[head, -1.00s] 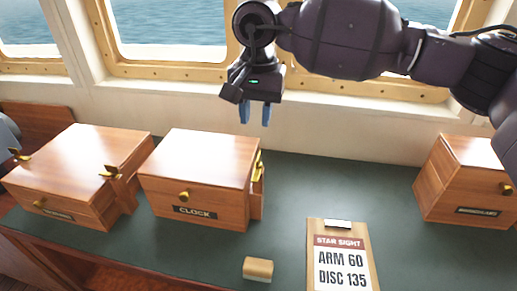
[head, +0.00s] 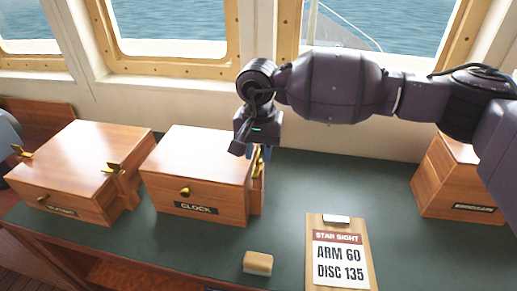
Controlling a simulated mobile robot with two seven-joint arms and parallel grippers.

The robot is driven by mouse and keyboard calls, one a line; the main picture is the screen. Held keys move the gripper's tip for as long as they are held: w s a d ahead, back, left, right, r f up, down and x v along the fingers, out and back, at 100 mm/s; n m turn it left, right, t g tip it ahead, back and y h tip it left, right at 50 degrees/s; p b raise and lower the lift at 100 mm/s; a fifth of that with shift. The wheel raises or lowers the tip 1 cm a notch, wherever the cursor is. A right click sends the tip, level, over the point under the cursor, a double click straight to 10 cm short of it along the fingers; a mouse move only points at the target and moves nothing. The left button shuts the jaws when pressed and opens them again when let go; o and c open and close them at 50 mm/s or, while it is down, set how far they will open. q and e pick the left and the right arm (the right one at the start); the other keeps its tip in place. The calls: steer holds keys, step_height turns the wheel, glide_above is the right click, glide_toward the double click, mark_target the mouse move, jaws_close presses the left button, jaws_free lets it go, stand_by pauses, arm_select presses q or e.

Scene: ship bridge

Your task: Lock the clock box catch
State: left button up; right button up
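The clock box (head: 200,165) is a wooden box with a dark CLOCK label and a brass knob on its front. Its lid is down. A brass catch (head: 257,168) is on its right side, partly covered by my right gripper, so how it is set cannot be told. My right gripper (head: 259,153) points down at the box's right side, close above the catch. My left gripper is not in view.
A wider wooden box (head: 85,165) with brass catches stands at the left. Another wooden box (head: 455,180) stands at the right behind my arm. The green top between is clear.

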jaws_close()
